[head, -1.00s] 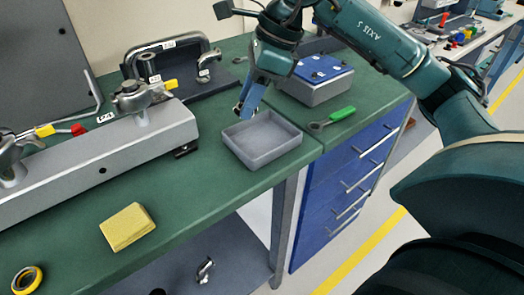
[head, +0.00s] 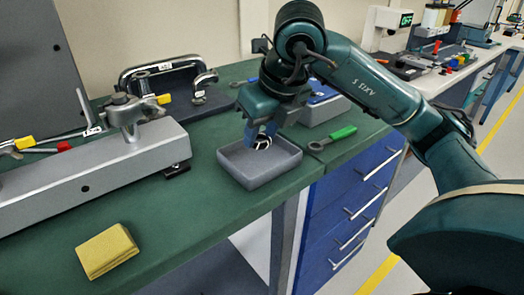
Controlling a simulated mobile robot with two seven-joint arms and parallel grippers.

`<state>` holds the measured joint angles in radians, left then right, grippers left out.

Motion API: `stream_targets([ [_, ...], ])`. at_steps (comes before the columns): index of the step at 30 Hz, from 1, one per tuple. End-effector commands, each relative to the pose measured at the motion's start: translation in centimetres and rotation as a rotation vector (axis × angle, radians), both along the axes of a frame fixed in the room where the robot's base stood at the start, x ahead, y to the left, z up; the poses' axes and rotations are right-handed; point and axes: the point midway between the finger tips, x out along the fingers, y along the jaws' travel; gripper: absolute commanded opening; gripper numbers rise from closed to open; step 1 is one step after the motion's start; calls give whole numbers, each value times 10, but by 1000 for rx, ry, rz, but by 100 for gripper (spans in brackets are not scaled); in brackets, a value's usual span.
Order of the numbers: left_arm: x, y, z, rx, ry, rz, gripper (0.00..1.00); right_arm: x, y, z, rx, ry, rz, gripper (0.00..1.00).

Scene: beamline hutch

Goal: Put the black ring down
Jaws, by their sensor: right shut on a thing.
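My right gripper (head: 261,138) points down over the grey tray (head: 262,180) on the green bench. It is shut on the black ring (head: 262,143), a small dark ring with a light edge that shows at the fingertips. The ring appears to be at or just above the tray's opening, near its back side. I cannot tell whether it touches the tray floor. The rest of the tray looks empty. My left gripper does not show.
A grey rail with clamps (head: 100,175) stands left of the tray. A yellow sponge (head: 106,250) lies at the front left. A green-handled wrench (head: 335,138) lies right of the tray, by a blue-topped box (head: 325,108).

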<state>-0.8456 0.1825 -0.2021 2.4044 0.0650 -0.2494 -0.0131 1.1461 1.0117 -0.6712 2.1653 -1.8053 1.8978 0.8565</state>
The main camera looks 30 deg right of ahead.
Motion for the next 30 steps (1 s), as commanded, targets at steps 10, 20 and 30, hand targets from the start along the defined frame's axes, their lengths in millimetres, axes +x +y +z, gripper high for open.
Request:
stream_targets([
  [10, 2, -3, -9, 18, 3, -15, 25, 0, 0, -38, -1, 0, 2, 15],
  [20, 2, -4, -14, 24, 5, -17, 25, 0, 0, -41, 0, -1, 2, 15],
  [30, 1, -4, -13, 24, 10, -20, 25, 0, 0, -39, 0, 0, 2, 57],
])
